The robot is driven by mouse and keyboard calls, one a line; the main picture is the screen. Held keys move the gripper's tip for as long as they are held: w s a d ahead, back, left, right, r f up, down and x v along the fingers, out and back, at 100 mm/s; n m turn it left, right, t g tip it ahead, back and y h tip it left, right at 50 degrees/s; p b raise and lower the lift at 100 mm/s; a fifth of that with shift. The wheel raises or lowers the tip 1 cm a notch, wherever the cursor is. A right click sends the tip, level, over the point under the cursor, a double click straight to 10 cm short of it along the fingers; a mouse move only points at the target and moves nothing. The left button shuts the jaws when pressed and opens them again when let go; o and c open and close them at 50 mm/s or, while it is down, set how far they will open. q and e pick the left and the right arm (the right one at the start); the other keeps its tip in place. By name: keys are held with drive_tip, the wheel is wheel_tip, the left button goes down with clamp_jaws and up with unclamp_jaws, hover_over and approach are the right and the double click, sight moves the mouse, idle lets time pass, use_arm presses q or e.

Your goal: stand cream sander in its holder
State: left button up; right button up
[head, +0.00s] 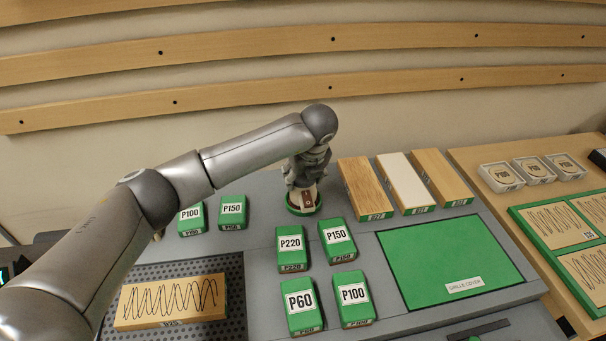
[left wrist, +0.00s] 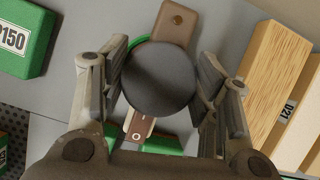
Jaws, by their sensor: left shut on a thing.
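My left gripper (head: 303,182) points down behind the green blocks and is shut on the cream sander (left wrist: 158,78). In the left wrist view the sander's round dark grey top lies between the two fingers. The sander is right over or in the holder. The gripper hides most of the sander in the head view, and I cannot tell whether its underside touches the holder. My right gripper is not in view.
Wood blocks (head: 367,188) stand close right of the gripper. Green grit blocks P220 (head: 291,243) and P150 (head: 337,236) are in front, with more to the left (head: 233,210). A green mat (head: 450,255) lies at the right. Wooden rails (head: 300,45) cross the wall behind.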

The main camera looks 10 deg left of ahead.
use_arm(q)
drive_tip(key=shift+f, duration=0.2)
drive_tip(key=o, duration=1.1)
drive_tip(key=shift+o, duration=0.3)
drive_tip(key=shift+f, duration=0.15)
drive_tip(key=v, duration=1.2)
